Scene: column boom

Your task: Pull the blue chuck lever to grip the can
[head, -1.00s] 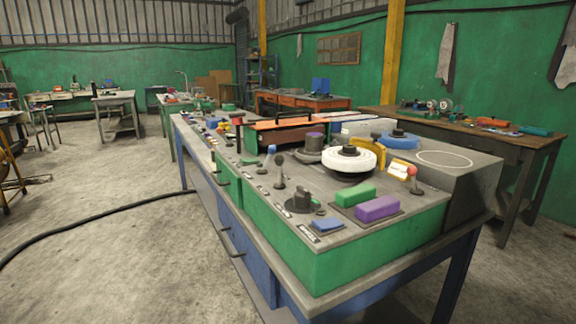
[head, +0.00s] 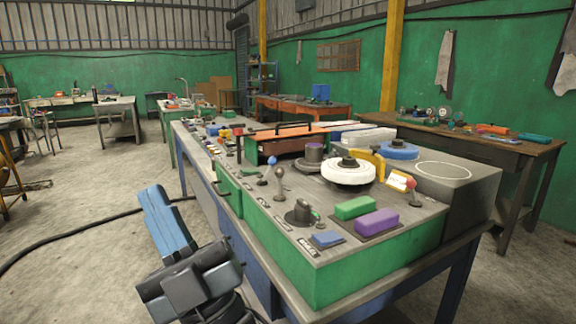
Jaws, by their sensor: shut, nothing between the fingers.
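A lever with a blue knob (head: 272,160) stands near the front-left side of the bench panel, just behind a grey-knobbed lever (head: 279,174). My gripper (head: 154,198) is at the lower left, with long blue fingers together and a dark body behind them. It is beside the bench's left edge, clear of the blue-knobbed lever, and holds nothing visible. I cannot clearly make out a can or which fitting is the chuck.
A red-tipped piece (head: 404,181) is at the right. A black hose (head: 70,232) crosses the floor.

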